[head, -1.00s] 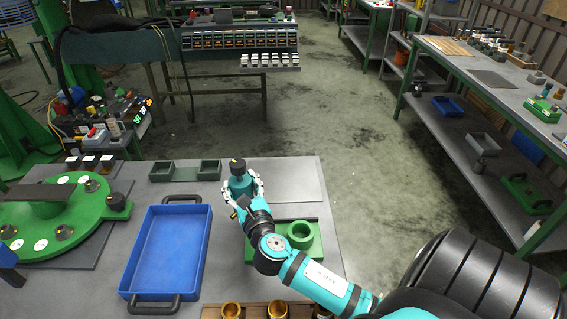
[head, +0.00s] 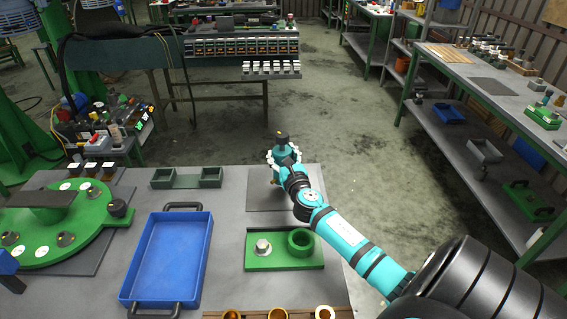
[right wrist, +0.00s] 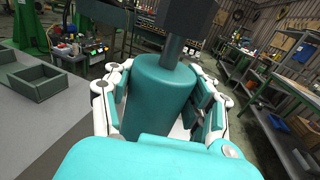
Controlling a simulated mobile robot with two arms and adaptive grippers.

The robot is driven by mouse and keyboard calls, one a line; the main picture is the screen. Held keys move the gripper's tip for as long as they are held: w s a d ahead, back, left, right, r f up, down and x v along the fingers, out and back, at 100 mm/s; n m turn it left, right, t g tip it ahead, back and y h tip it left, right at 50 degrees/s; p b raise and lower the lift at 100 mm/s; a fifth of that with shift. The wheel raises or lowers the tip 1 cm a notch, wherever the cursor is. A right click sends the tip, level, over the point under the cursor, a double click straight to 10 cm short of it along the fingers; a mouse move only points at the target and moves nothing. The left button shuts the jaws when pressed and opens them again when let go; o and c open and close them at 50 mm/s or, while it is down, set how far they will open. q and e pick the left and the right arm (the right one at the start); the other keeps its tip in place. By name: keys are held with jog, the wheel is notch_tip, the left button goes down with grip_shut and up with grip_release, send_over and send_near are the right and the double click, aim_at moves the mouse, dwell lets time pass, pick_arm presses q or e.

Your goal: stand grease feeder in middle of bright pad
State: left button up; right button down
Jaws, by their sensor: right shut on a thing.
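The grease feeder (head: 281,146) is a teal cylinder with a dark stem and black cap. My right gripper (head: 283,157) is shut around its body and holds it upright. In the right wrist view, the feeder (right wrist: 158,95) fills the middle, with the white fingers of my gripper (right wrist: 165,105) on both sides. The thin square grey pad (head: 262,197) lies on the table below, and the feeder shows over its far part. The arm hides some of the pad. I cannot tell whether the feeder's base touches it. My left gripper is not in view.
A green fixture (head: 285,264) with a ring and a metal nut sits nearer me. A blue tray (head: 167,257) lies left of it. A dark green two-cup holder (head: 186,180) stands left of the pad, and a green round machine (head: 87,222) at far left.

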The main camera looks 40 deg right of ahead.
jog(key=shift+w+d+r, duration=0.1)
jog(key=shift+d+r, duration=0.05)
jog(key=shift+d, duration=0.2)
jog(key=shift+f, duration=0.3)
jog(key=shift+f+b, duration=0.8)
jog(key=shift+f, duration=0.7)
jog(key=c, duration=1)
grip_release()
jog(key=shift+f, duration=0.3)
jog(key=o, duration=0.6)
jog(key=shift+r, duration=0.1)
jog(key=shift+c, duration=0.2)
jog(key=shift+r, duration=0.1)
